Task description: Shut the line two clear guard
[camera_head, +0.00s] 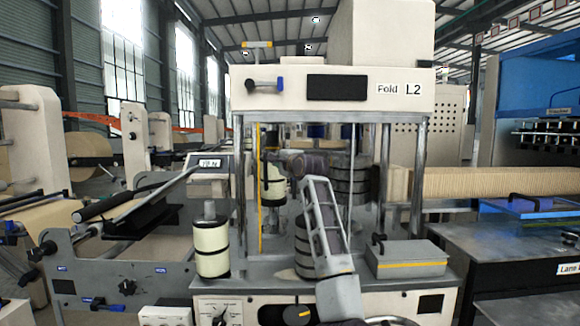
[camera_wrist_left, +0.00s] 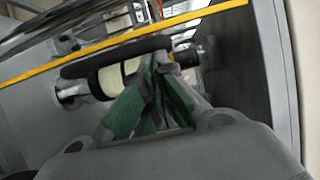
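The line two machine, labelled "Fold L2" (camera_head: 401,89), stands in the middle of the head view. The clear guard shows mainly by its upright yellow edge strip (camera_head: 260,215), at the left of the machine's opening. The strip crosses the left wrist view as a slanting yellow band (camera_wrist_left: 90,57). A dark bar handle (camera_wrist_left: 95,66) runs beside it. My left gripper (camera_head: 275,157) reaches into the opening at the handle. Its green-padded fingers (camera_wrist_left: 152,72) converge with tips together at the bar, not clearly around it. Contact is unclear. My right gripper is out of view.
Cream-and-black rolls stand inside the opening and at its front left (camera_head: 211,248). A grey box (camera_head: 407,258) with a black handle sits on the front right ledge. Corrugated kraft (camera_head: 500,182) extends right. A grey side table (camera_head: 510,245) stands at right.

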